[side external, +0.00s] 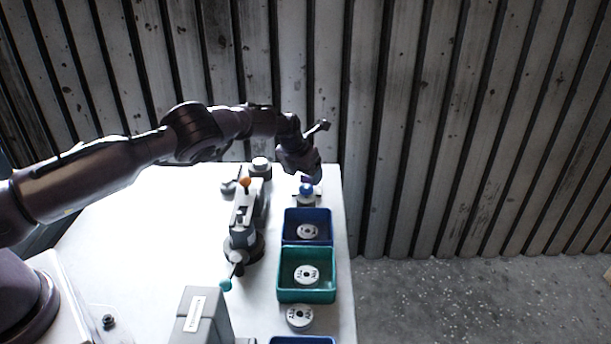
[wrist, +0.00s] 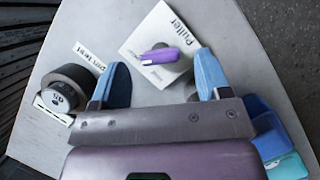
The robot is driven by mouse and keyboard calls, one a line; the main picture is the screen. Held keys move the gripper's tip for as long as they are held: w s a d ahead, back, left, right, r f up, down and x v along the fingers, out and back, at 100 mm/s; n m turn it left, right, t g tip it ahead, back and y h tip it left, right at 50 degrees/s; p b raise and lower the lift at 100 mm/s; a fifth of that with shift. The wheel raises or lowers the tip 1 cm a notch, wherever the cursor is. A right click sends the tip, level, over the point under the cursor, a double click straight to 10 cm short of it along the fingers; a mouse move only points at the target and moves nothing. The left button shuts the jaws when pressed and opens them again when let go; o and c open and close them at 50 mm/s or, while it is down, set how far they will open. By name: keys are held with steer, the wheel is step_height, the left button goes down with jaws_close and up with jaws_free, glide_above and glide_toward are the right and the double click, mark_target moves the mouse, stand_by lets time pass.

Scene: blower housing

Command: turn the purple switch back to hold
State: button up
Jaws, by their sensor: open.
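The purple switch (wrist: 160,55) is a short elongated handle on a pale panel (wrist: 135,50) marked "Puller", seen in the wrist view. The handle lies slightly tilted, its right end higher in the picture. Small print beside it is too blurred to read. My gripper (wrist: 162,64) is open, with one blue finger to the left of the switch and one to the right, and I see clear panel between fingers and handle. In the side external view my gripper (side external: 306,188) is at the table's far right, over the panel; the switch is not clear there.
A dark round knob (wrist: 72,88) with a label stands left of the panel. A blue bin (side external: 290,222) and a teal bin (side external: 307,295), each with a white disc, line the table's right edge. A grey fixture (side external: 242,225) with an orange knob stands left of them.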

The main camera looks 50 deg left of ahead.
steer(key=shift+x, duration=0.8)
steer(key=c, duration=0.9)
steer(key=shift+n, duration=0.3)
steer(key=n+y, duration=0.1)
steer(key=n, duration=0.1)
steer(key=shift+d+n, duration=0.1)
steer(key=shift+n, duration=0.3)
steer(key=shift+n+g+y, duration=0.6)
steer(key=shift+n+y, duration=0.1)
steer(key=shift+n, duration=1.5)
